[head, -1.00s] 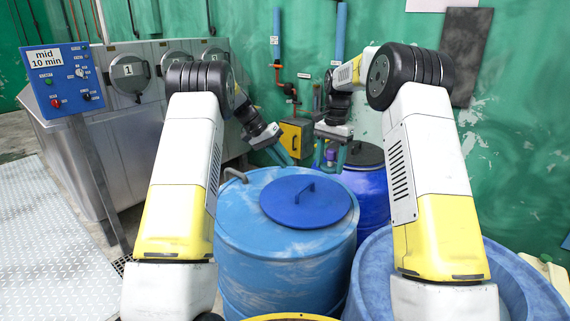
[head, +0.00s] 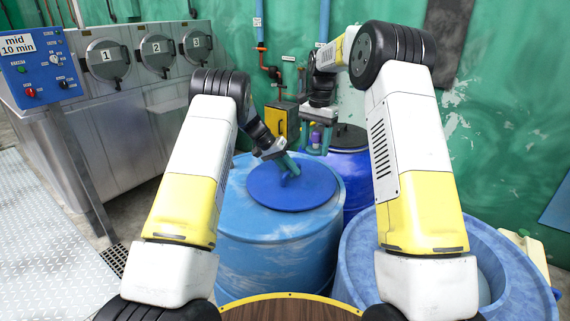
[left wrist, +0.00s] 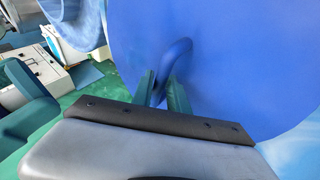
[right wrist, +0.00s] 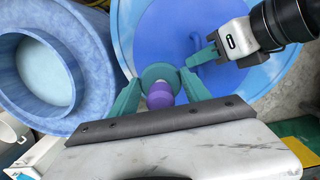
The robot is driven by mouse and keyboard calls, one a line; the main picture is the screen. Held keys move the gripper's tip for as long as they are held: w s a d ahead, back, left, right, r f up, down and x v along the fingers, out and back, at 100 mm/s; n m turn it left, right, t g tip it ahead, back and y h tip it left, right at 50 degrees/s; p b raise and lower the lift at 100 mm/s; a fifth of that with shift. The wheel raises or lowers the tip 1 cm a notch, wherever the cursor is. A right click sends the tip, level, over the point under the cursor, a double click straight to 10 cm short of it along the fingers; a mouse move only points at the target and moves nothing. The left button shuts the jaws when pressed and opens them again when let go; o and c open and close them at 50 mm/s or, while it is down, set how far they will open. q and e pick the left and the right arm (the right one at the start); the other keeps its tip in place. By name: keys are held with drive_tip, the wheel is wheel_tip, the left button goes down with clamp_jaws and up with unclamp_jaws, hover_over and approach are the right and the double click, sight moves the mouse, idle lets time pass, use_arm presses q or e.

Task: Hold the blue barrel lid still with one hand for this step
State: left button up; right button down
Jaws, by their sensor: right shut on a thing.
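The blue lid (head: 310,199) lies flat on top of the large blue barrel (head: 285,255). My left gripper (head: 287,172) is low over the lid at its loop handle. In the left wrist view the handle (left wrist: 180,58) rises at the fingertips (left wrist: 162,88), which are apart; firm contact does not show. The right wrist view also shows the lid (right wrist: 160,35), with a teal left finger beside the handle. My right gripper (head: 317,142) is shut on a small purple object (right wrist: 160,95) with a round teal part, held above and behind the lid.
A darker blue barrel (head: 352,165) with a dark lid stands behind. A wide blue tub (head: 500,235) is at right. Grey machines with numbered doors (head: 108,58) and a control panel (head: 40,70) stand at left. A round wooden top (head: 285,310) is at the front.

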use_arm(q)
drive_tip(key=shift+d+f, duration=0.1)
drive_tip(key=shift+f, duration=0.1)
clamp_jaws()
idle(1.4)
